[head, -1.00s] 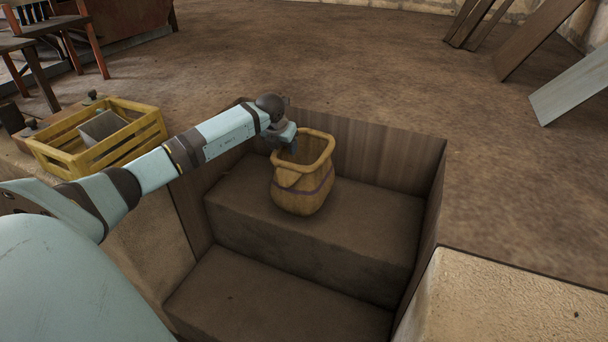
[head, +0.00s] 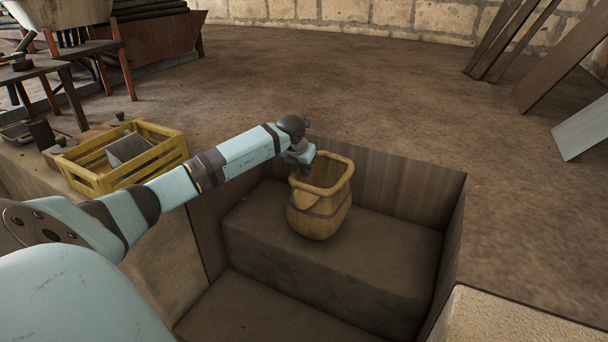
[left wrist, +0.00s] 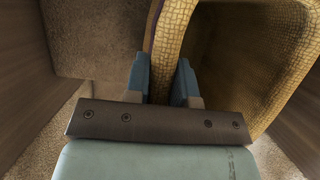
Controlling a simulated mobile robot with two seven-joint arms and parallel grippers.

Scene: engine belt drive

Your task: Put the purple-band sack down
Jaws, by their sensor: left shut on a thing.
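The purple-band sack (head: 320,205) is a tan woven bag with an open top and a thin purple band around its lower part. It is upright over the upper step (head: 370,265) of a sunken pit; I cannot tell whether its base touches the step. My left gripper (head: 303,165) is at the sack's rim on its left side, shut on the sack's wall. In the left wrist view, the two blue fingers (left wrist: 162,82) pinch the woven wall, with the sack's open inside to the right. My right gripper is not in view.
Wooden walls (head: 400,185) enclose the pit, with a lower step (head: 260,310) in front. A yellow crate (head: 165,165) holding a grey box stands left of the pit. Planks (head: 545,70) lean at the right. A pale stone block (head: 510,325) is at the lower right. Open floor lies behind.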

